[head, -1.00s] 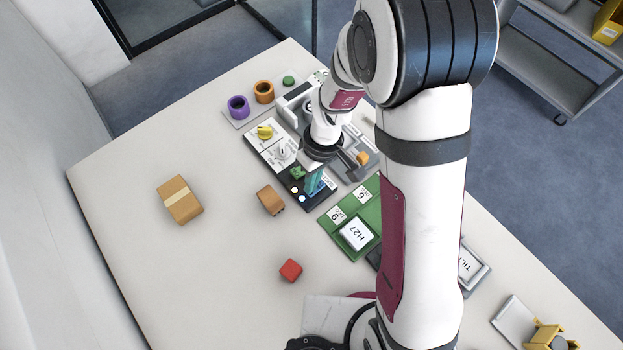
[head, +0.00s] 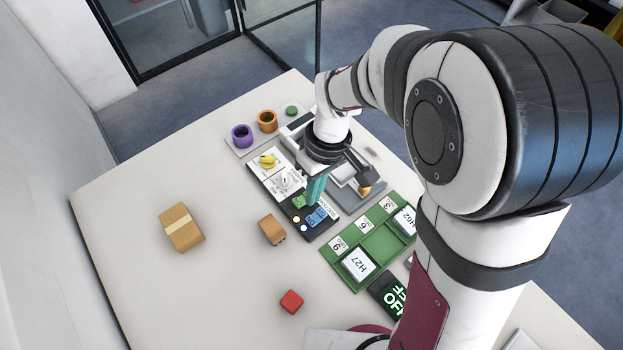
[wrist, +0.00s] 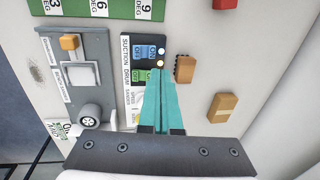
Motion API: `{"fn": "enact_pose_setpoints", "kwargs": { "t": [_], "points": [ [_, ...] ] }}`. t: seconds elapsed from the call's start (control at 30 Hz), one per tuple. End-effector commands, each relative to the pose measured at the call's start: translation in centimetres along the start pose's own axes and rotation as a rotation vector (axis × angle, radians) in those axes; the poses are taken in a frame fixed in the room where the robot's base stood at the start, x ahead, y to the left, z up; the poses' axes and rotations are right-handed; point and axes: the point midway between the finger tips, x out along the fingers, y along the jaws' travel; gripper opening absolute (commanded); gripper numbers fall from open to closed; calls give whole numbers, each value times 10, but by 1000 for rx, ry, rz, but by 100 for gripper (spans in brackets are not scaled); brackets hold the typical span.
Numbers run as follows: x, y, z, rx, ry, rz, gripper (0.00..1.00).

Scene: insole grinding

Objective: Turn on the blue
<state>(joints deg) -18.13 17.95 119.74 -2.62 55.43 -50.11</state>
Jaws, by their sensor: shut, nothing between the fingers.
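The blue switch (head: 316,217) sits on the dark end of the control panel (head: 281,172), beside a green switch (head: 299,202). In the wrist view the blue switch (wrist: 149,52) lies just beyond my fingertips, past the green one (wrist: 147,74). Two small round lamps (head: 300,224) by the switches look lit, one warm white and one bluish white. My gripper (head: 311,203) has teal fingers, shut and empty. It points down close over the switches; whether it touches them I cannot tell. It also shows in the wrist view (wrist: 161,74).
A yellow knob (head: 267,161) and a white knob stand farther along the panel. A grey machine (head: 353,190) adjoins it, and a green tray (head: 372,246) lies nearer. Brown boxes (head: 181,228) and a red block (head: 291,301) rest on the open white table.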

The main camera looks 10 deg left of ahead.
Motion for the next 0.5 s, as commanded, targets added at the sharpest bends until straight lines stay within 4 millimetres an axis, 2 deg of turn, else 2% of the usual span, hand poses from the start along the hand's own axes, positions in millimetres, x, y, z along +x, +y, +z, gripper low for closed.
{"fn": "enact_pose_setpoints", "kwargs": {
  "t": [0.1, 0.2, 0.33, 0.5],
  "points": [
    [-24, -8, -1, -2, 4, 2, 0],
    [-38, -12, -1, -1, 3, 1, 0],
    [-47, -16, 0, -1, 1, 1, 0],
    [-49, -16, 0, 0, -1, 0, 0]
  ]
}}
